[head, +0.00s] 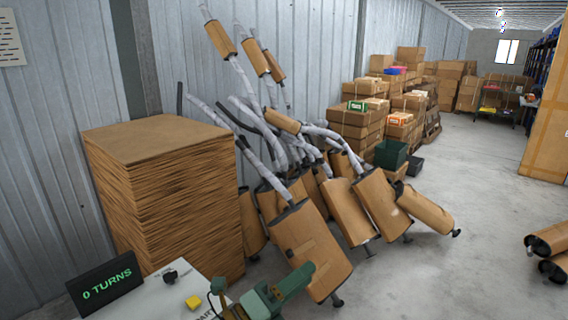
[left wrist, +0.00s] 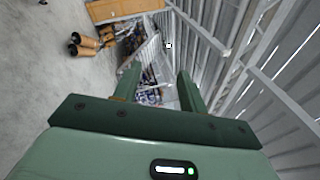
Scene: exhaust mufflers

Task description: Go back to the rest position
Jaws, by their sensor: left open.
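My left gripper (head: 290,283) is green and shows at the bottom middle of the head view, close to the right edge of the white table. In the left wrist view the two fingers of my left gripper (left wrist: 158,88) stand apart with nothing between them. My right gripper is not in either view. Several brown-wrapped exhaust mufflers (head: 312,246) with grey wrapped pipes lean in a heap against the corrugated wall, beyond my left gripper.
A tall stack of brown cardboard sheets (head: 185,205) stands at the left. Cardboard boxes (head: 355,133) line the wall. The concrete floor (head: 475,190) at the right is largely clear.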

